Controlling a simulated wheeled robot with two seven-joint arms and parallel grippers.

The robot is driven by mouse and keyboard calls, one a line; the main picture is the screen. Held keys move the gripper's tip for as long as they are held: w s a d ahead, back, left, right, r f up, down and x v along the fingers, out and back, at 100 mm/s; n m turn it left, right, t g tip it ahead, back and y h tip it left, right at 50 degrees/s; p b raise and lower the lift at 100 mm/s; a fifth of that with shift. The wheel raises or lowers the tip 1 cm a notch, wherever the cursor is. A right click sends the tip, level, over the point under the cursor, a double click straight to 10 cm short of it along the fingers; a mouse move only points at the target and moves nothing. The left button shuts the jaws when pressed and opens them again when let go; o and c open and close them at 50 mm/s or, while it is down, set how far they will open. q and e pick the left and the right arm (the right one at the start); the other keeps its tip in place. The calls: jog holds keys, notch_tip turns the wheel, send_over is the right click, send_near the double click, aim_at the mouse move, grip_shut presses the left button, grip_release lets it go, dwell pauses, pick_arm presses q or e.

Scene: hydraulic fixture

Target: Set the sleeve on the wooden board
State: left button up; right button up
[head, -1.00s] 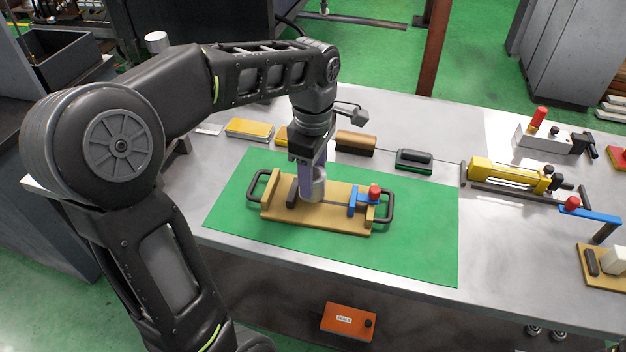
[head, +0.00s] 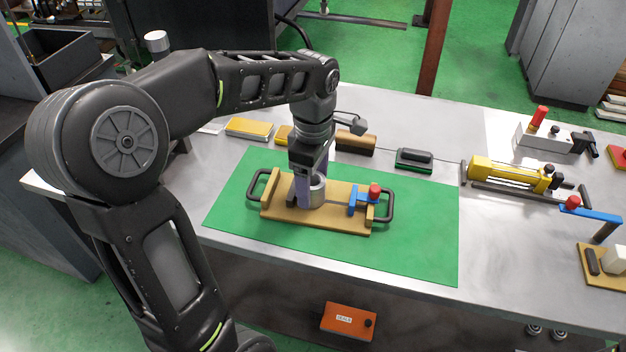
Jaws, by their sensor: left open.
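The sleeve (head: 318,192) is a grey metal cylinder. It stands upright on the wooden board (head: 335,220), left of the board's blue clamp (head: 359,198) with its red knob. The board lies on the green mat and has a dark handle at each end. My left gripper (head: 311,190) is at the sleeve, pointing down, with its fingers apart. One finger is in front of the sleeve's left side; the other is mostly hidden behind it. I cannot tell whether the fingers touch the sleeve. My right gripper is not in view.
The green mat (head: 420,255) is bare around the board. Behind it on the metal table lie a yellow block (head: 249,128), a brown brush-like block (head: 355,141) and a dark-handled green tool (head: 413,159).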

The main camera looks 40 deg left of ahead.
aim_at(313, 180)
pick_arm(q)
jog(key=shift+r, duration=0.55)
notch_tip(313, 180, up, 6)
jog(key=shift+r+p, duration=0.25)
jog(key=shift+p, duration=0.2)
notch_tip(313, 180, up, 5)
jog(key=p, duration=0.3)
jog(key=shift+f, duration=0.1)
